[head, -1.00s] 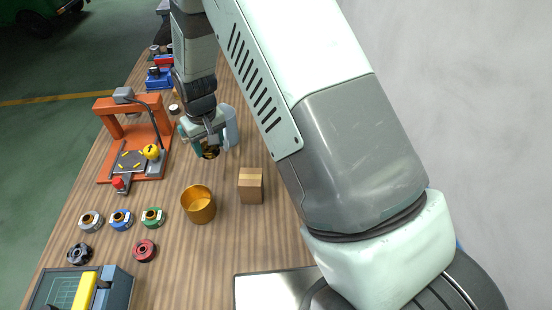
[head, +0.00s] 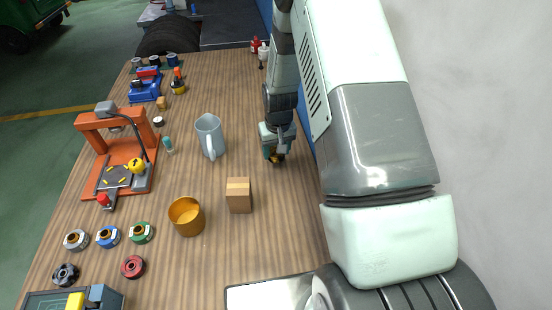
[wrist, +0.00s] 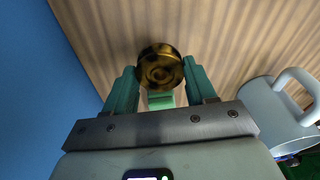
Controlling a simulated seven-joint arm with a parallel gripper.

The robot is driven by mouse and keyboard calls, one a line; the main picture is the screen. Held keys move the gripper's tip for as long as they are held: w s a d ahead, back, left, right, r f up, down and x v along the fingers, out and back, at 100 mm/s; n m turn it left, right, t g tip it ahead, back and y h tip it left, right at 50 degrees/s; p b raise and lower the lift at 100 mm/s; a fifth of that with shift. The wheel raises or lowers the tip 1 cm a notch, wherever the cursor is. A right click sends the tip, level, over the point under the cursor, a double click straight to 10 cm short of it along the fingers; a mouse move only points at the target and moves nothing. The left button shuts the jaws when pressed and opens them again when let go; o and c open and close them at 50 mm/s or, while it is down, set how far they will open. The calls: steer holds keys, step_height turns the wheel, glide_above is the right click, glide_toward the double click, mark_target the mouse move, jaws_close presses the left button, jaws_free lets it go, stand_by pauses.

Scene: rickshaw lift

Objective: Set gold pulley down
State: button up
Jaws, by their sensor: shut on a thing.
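The gold pulley (wrist: 160,68) is a round, ridged, shiny disc held between the teal fingertips of my gripper (wrist: 160,80) in the wrist view. In the head view the gold pulley (head: 277,158) shows as a small dark gold shape under my gripper (head: 276,154), at the right side of the wooden table. My gripper is shut on it. The table's wood grain lies behind the pulley in the wrist view. I cannot tell whether the pulley touches the table.
An orange press frame (head: 118,150) is at the left. A blue wall (wrist: 40,80) is close on the right. Bare wood surrounds the gripper.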

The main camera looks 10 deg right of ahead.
mark_target(276, 158)
steer(key=shift+f, duration=1.95)
steer(key=shift+f, duration=0.15)
steer(key=o, duration=1.2)
